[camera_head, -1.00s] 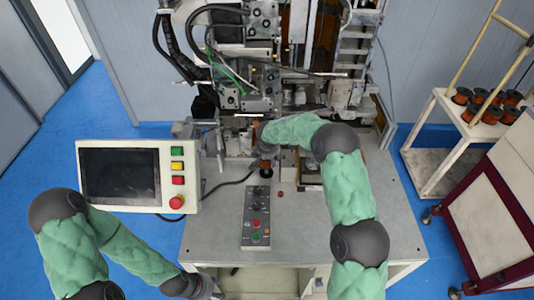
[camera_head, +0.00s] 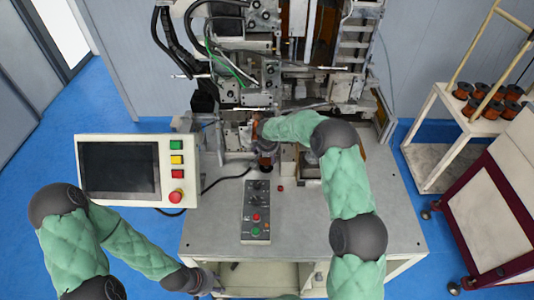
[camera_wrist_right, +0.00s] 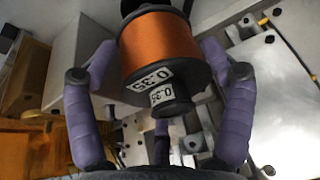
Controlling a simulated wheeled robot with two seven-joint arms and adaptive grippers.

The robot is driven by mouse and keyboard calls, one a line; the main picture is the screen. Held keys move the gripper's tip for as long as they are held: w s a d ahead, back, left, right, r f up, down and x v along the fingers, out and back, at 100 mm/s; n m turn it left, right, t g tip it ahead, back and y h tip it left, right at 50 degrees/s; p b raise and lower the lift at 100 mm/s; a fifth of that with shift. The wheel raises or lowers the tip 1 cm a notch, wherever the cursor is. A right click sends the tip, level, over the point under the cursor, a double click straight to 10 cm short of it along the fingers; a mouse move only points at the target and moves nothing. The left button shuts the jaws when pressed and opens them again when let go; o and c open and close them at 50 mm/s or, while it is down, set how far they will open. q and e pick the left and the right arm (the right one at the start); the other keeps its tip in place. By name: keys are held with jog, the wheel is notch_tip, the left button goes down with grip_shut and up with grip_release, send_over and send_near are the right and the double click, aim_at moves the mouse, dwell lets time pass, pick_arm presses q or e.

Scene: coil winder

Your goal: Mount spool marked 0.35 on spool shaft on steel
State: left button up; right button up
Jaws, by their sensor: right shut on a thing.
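The spool marked 0.35 (camera_wrist_right: 157,50) is wound with copper-coloured wire between black ends. It has white 0.35 labels on its near flange and hub. My right gripper (camera_wrist_right: 158,60) is shut on it, with a purple-grey finger on each side. The spool shaft cannot be made out clearly. My left gripper (camera_head: 208,283) is low by the table's front left edge, away from the spool; its fingers are too unclear to judge.
The winding machine (camera_head: 240,60) rises at the back of the table (camera_head: 310,225). A screen panel (camera_head: 120,170) stands left, and a button box (camera_head: 257,210) lies in front. A cart (camera_head: 440,165) with several copper spools (camera_head: 490,100) stands right.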

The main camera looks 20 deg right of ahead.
jog(key=shift+r+b, duration=0.1)
jog(key=shift+b, duration=0.35)
dwell(0.5)
jog(key=shift+f+b, duration=2.5)
jog(key=shift+b, duration=0.25)
jog(key=o, duration=1.6)
jog(key=shift+c, duration=0.2)
jog(key=shift+s+f, duration=0.1)
jog(key=shift+f, duration=0.05)
jog(key=v, duration=1.2)
jog(key=shift+a, duration=0.1)
